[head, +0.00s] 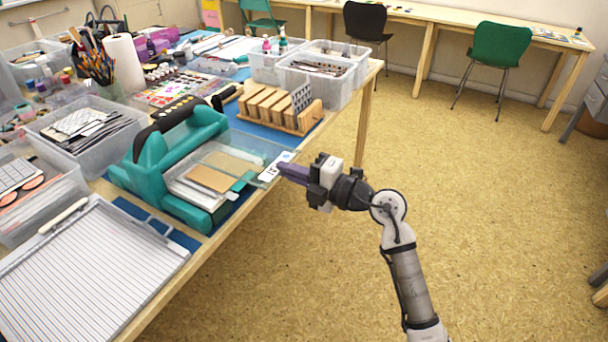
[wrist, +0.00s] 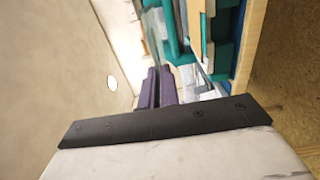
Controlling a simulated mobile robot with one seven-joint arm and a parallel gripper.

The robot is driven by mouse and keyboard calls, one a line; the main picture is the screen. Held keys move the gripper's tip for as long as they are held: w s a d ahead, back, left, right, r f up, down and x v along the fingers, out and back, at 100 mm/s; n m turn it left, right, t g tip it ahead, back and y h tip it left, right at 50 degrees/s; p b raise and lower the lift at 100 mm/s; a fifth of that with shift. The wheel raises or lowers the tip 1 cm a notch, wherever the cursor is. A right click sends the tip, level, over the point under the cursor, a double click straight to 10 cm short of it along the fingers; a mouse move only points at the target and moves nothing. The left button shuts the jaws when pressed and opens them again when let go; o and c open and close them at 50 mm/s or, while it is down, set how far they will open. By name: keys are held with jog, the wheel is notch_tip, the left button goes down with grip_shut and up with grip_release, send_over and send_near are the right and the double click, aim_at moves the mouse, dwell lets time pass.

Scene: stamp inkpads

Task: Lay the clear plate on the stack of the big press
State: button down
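The big press (head: 150,165) is teal and stands at the table's right edge; part of it shows in the wrist view (wrist: 222,55). On its bed lies a stack with a brown board (head: 208,178) on pale sheets. The clear plate (head: 240,150) is see-through, with a white label at its right end. It overlaps the stack in the head view; its height above the stack is hard to tell. My gripper (head: 280,167) has its purple fingers closed at the labelled end, beyond the table edge. In the wrist view the fingers (wrist: 159,75) are nearly together, with the plate's end beside them.
A wooden rack (head: 275,108) and clear bins (head: 318,75) stand behind the press. A white scoring board (head: 85,270) lies in front of it. A bin of tools (head: 85,135) is at its left.

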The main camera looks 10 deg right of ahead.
aim_at(270, 163)
jog(key=x, duration=0.5)
jog(key=shift+p, duration=0.4)
jog(key=shift+f+b, duration=0.8)
jog(key=shift+f, duration=0.1)
jog(key=shift+f, duration=0.15)
jog(key=shift+w+a+b, duration=0.1)
jog(key=shift+b, duration=0.2)
jog(key=shift+f, duration=0.1)
jog(key=shift+w+a+f+b, duration=0.3)
jog(key=shift+a+f+b, duration=0.15)
jog(key=shift+f, duration=0.15)
jog(key=shift+w+a+f+b, duration=0.35)
jog(key=shift+a+f, duration=0.1)
jog(key=shift+f, duration=0.15)
jog(key=shift+w+a+f+b, duration=0.1)
jog(key=shift+a+f+b, duration=0.05)
jog(key=shift+f+b, duration=0.45)
